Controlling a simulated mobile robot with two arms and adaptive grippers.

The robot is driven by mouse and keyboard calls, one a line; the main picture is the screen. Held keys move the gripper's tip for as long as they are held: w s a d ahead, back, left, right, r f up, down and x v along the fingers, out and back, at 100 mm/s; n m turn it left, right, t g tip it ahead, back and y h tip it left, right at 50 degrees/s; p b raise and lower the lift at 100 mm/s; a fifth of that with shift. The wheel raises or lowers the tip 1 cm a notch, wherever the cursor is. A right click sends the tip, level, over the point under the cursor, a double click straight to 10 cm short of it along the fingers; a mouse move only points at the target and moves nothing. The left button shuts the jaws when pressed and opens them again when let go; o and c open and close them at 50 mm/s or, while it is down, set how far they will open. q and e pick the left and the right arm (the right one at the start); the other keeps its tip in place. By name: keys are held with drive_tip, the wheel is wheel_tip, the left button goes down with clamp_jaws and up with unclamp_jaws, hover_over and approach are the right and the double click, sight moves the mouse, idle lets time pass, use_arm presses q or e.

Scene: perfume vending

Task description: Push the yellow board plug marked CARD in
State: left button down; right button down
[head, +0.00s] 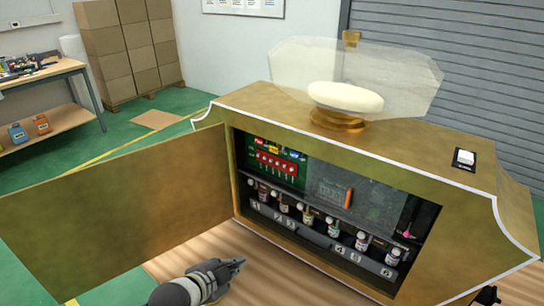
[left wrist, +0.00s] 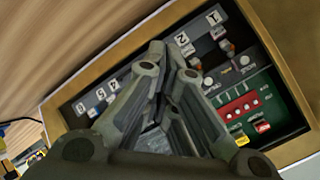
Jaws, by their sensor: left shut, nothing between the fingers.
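The yellow plug (head: 273,149) sits near the top of the green board (head: 287,178) inside the open cabinet, between a red plug (head: 259,142) and a blue plug (head: 295,156). Its CARD lettering is too small to read. In the left wrist view the yellow plug (left wrist: 241,139) is at lower right, beside the red plug (left wrist: 261,127). My left gripper (head: 238,264) is shut and empty, in front of and below the cabinet opening, apart from the plug. Its fingers (left wrist: 170,60) cover part of the wrist view. A dark part of my right gripper (head: 487,297) shows at the bottom right edge.
The golden cabinet (head: 440,180) has its door (head: 120,205) swung open to the left. A row of small bottles (head: 307,216) on a numbered shelf lies below the board. An orange stick (head: 348,198) is to the board's right. The space before the opening looks free.

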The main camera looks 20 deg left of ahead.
use_arm(q)
drive_tip(key=w+r+m+t+h, duration=0.2)
drive_tip(key=w+r+m+t, duration=0.3)
drive_tip(key=r, duration=0.7)
drive_tip(key=m+h, duration=0.2)
drive_tip(key=m, duration=0.3)
approach(278, 150)
drive_tip(key=shift+t, duration=0.4)
drive_tip(key=p+x, duration=0.2)
drive_tip(key=x, duration=0.1)
drive_tip(key=p+x, duration=0.1)
drive_tip(key=x, duration=0.1)
drive_tip(key=shift+w+d+f+p, duration=0.2)
drive_tip(key=shift+f+p, duration=0.1)
drive_tip(key=shift+f, duration=0.1)
drive_tip(key=shift+x, duration=0.85)
drive_tip(key=shift+f, duration=0.2)
drive_tip(key=shift+b+x, duration=0.55)
drive_tip(key=shift+x, duration=0.25)
drive_tip(key=shift+a+r, duration=0.1)
drive_tip(key=shift+r, duration=0.2)
